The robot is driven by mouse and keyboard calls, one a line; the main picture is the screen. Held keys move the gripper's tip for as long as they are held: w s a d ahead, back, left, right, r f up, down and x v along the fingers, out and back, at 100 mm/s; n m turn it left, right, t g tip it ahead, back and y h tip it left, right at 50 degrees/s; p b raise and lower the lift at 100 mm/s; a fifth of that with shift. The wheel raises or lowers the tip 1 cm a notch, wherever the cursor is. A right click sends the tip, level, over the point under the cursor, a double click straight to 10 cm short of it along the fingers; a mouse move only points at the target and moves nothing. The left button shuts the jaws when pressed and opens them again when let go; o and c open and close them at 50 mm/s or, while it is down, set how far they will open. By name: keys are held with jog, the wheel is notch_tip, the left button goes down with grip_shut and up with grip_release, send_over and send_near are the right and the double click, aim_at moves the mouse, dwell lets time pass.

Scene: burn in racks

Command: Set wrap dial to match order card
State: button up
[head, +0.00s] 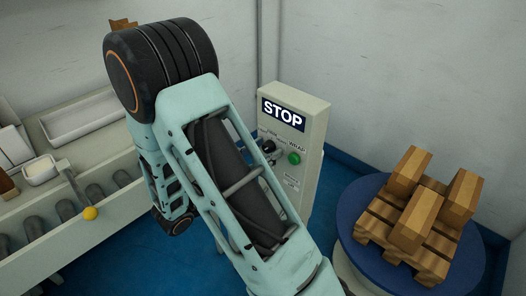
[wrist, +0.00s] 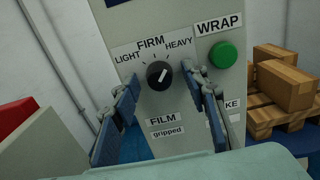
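The wrap dial (wrist: 159,74) is a round black knob with a white pointer mark on a grey control box (wrist: 184,22). Labels LIGHT, FIRM and HEAVY arc above it. The mark appears to point up and right, toward the HEAVY side; the exact setting is hard to tell. My gripper (wrist: 167,98) is open, its blue fingers to the left and right of the dial, apart from it. In the head view the dial (head: 268,146) shows beside my arm, which hides my gripper. I cannot make out an order card.
A green WRAP button (wrist: 223,55) sits right of the dial, close to the right finger. A FILM label reading "gripped" is below. A blue turntable (head: 361,262) with boxes on a pallet stands right. A conveyor with a yellow-knobbed lever (head: 90,213) is left.

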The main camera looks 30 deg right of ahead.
grip_shut()
jog(key=shift+r+p, duration=0.15)
jog(key=shift+p, duration=0.3)
jog(key=n+p, duration=0.3)
jog(key=p, duration=0.1)
jog(key=shift+r, duration=0.2)
jog(key=n+p, duration=0.4)
jog(key=p, duration=0.1)
jog(key=shift+p, duration=0.3)
jog(key=n+p, duration=0.5)
jog(key=shift+f+n, duration=0.1)
jog(key=shift+n, duration=0.2)
jog(key=shift+s+f+n+p, duration=0.15)
jog(key=shift+n+p, duration=0.9)
jog(key=shift+n, duration=0.55)
